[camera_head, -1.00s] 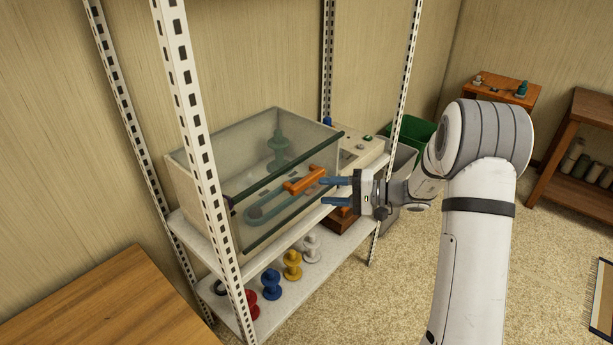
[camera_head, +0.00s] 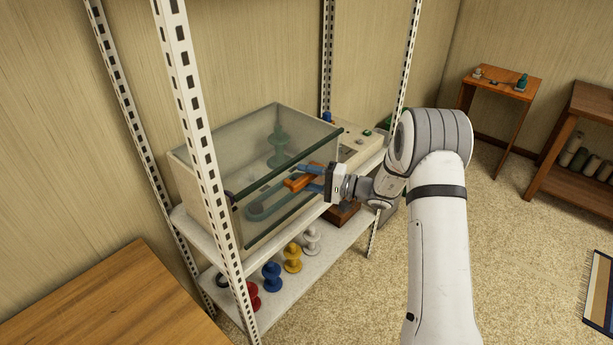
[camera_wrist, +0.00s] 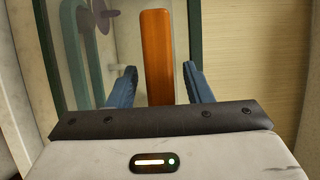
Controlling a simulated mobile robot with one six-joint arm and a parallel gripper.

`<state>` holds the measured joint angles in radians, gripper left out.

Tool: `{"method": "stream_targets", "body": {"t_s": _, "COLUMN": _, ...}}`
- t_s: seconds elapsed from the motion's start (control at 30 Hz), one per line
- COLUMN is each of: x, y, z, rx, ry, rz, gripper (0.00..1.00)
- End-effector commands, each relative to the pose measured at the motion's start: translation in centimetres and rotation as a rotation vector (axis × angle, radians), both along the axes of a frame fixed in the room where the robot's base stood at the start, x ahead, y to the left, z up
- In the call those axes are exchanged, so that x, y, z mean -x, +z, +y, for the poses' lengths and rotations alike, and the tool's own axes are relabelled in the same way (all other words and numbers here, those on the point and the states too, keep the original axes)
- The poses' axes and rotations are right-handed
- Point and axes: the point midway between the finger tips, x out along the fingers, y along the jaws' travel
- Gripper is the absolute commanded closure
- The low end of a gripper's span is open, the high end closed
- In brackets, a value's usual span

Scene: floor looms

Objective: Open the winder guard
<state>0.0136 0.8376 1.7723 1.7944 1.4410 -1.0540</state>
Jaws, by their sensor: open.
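The winder guard (camera_head: 240,150) is a clear box cover with dark green edges on the shelf's upper level, and it looks closed. A green spool stand (camera_head: 279,146) shows inside behind the glass. The orange handle (camera_head: 299,183) is on the guard's front, and it also shows upright in the wrist view (camera_wrist: 157,55). My gripper (camera_head: 308,182) is at the handle with its blue fingers open. In the wrist view, my fingers (camera_wrist: 160,85) lie on either side of the handle, with a gap on each side.
A white slotted post (camera_head: 205,160) stands in front of the guard's left part. Several coloured spools, including a yellow one (camera_head: 292,258), stand on the lower shelf. A wooden table (camera_head: 110,305) is at the front left. Open carpet lies at the right.

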Motion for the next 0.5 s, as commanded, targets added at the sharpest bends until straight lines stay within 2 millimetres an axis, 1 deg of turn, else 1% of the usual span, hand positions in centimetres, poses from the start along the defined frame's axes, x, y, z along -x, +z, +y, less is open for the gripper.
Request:
{"method": "stream_targets", "body": {"t_s": 0.13, "x": 0.01, "y": -0.02, "z": 0.00, "rx": 0.000, "ry": 0.000, "rz": 0.000, "gripper": 0.55}}
{"method": "stream_targets", "body": {"t_s": 0.17, "x": 0.01, "y": -0.02, "z": 0.00, "rx": 0.000, "ry": 0.000, "rz": 0.000, "gripper": 0.56}}
{"method": "stream_targets", "body": {"t_s": 0.5, "x": 0.03, "y": -0.01, "z": 0.03, "rx": 0.000, "ry": 0.001, "rz": 0.000, "gripper": 0.84}}
